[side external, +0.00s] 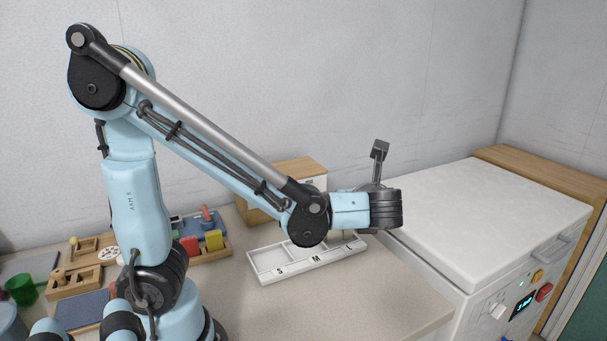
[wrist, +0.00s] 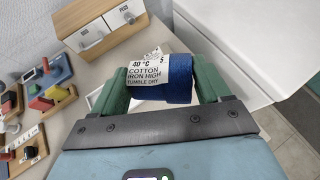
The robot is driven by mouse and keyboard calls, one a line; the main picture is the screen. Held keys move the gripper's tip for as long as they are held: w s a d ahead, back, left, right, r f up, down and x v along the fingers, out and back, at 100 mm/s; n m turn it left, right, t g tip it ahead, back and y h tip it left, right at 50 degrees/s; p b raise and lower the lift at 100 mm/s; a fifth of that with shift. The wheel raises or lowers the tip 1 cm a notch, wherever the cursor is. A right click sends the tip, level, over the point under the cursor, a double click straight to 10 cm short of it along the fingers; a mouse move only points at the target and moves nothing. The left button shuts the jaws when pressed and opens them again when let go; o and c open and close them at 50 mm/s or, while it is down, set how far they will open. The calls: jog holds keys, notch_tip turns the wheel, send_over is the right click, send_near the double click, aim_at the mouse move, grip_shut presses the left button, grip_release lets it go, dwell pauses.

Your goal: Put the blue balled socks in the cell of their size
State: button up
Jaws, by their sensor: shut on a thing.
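The blue balled socks (wrist: 180,82) are held between the green fingers of my gripper (wrist: 163,78) in the wrist view. A white care label on them reads 40 °C, cotton, iron high, tumble dry, with a small S at its upper right. A white tray (side external: 298,267) lies on the counter in the side view, its cells marked S, M and L from left to right. My wrist hangs above the tray's right end and covers part of the L cell. The socks and fingertips are hidden in the side view. A sliver of the tray shows beside the left finger in the wrist view.
A white machine (side external: 475,205) with a flat lid and control panel stands close right of the tray. A wooden box with white drawers (wrist: 95,35) is behind the tray. Wooden trays of coloured blocks (side external: 205,243) lie to the left. The counter in front of the tray is bare.

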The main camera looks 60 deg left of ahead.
jog(key=s+a+f+n+g+y, duration=0.1)
jog(key=s+f+n+g, duration=0.3)
jog(key=n+g, duration=0.3)
jog(key=shift+f+n+g, duration=0.3)
jog(key=shift+f+g, duration=0.05)
jog(key=shift+g, duration=0.15)
jog(key=w+x, duration=0.1)
jog(key=x, duration=0.3)
jog(key=w+x, duration=0.1)
jog(key=x, duration=0.8)
jog(key=shift+w+a+f, duration=0.3)
jog(key=shift+w, duration=0.05)
jog(key=shift+f, duration=1.75)
jog(key=shift+f, duration=0.2)
jog(key=o, duration=1.1)
